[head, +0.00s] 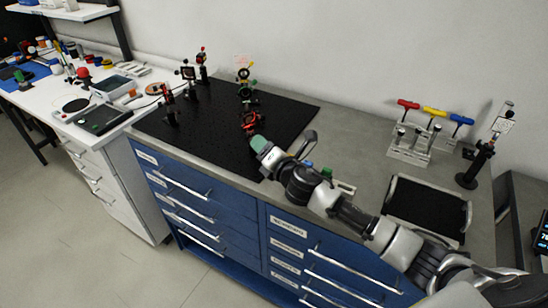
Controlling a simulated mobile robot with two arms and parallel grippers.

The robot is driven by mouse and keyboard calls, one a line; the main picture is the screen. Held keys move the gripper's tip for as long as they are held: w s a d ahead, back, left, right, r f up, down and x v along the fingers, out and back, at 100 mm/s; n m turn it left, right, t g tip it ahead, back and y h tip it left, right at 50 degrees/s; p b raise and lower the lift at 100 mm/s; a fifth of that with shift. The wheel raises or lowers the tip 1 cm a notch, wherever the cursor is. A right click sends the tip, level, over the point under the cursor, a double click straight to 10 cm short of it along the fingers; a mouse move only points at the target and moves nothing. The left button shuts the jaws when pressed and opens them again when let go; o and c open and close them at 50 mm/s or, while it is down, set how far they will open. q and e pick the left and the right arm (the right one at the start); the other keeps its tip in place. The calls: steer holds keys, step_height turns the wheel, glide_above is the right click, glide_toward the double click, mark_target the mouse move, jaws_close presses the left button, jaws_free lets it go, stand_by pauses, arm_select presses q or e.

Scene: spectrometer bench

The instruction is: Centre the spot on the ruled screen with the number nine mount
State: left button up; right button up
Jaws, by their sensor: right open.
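My right arm reaches in from the lower right over the black optical breadboard (210,125). My right gripper (251,128) is open at a red-and-black optic mount (249,118) near the board's front right; I cannot tell whether they touch. No mount number is legible, so I cannot tell which is number nine. A post-held white card with dark markings (503,125) stands at the far right and may be the ruled screen. A faint pale card (240,61) shows behind the board. No light spot can be made out. My left gripper is out of view.
Other post mounts stand on the board: a black one (187,74), a red-topped one (202,68), a red one (169,106) and a yellow-green one (246,91). A stand of coloured T-handle drivers (408,145) and a black-lined tray (428,205) sit to the right.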

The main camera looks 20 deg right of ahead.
steer(key=b+v, duration=0.1)
steer(key=v, duration=0.4)
steer(key=shift+s, duration=0.3)
